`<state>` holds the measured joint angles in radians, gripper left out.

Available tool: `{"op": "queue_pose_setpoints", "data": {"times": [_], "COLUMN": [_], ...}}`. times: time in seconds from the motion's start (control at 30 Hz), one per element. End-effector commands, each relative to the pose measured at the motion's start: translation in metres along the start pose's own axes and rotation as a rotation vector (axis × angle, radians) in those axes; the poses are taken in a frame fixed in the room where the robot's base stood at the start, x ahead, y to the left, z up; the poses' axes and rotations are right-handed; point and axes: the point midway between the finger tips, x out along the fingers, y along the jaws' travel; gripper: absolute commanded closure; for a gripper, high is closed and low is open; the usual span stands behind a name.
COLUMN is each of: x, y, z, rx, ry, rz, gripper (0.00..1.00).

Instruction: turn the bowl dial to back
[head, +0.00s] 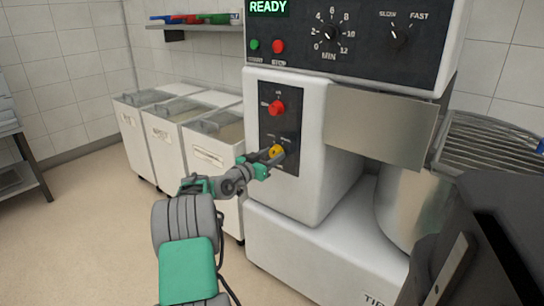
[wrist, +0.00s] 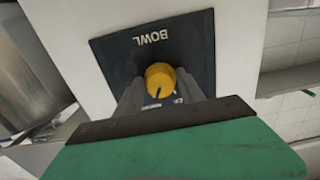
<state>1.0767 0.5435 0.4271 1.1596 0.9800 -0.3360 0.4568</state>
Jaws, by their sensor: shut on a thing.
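The bowl dial is a yellow knob (head: 276,151) on the lower part of a dark panel on the white mixer body. In the wrist view the yellow knob (wrist: 160,79) sits on a dark plate marked BOWL, which appears upside down, with a dark pointer line on its face. My gripper (head: 270,157) reaches the knob from the front left. In the wrist view its grey fingers (wrist: 158,92) are on both sides of the knob and shut on it. The fingers and gripper body hide part of the plate's markings.
A red knob (head: 276,108) sits above the yellow one. The upper panel has a timer dial (head: 330,34), a speed dial (head: 399,37) and a READY display (head: 268,8). White bins (head: 170,140) stand behind at left. A steel bowl (head: 400,205) is at right.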

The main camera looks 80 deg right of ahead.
Motion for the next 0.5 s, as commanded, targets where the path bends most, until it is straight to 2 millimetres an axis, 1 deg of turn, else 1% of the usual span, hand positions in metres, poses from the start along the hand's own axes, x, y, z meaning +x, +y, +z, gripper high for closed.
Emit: {"op": "queue_pose_setpoints", "data": {"times": [0.03, 0.1, 0.33, 0.5], "x": [-0.0001, -0.0001, -0.0002, -0.0002], "y": [0.0003, 0.0003, 0.0004, 0.0006], "z": [0.0004, 0.0005, 0.0002, -0.0005], "rx": [-0.001, -0.001, -0.015, -0.068], "ry": [-0.001, -0.001, -0.001, -0.001], "rz": [0.001, 0.001, 0.001, 0.001], "gripper": [0.89, 0.95, 0.95, 0.95]}}
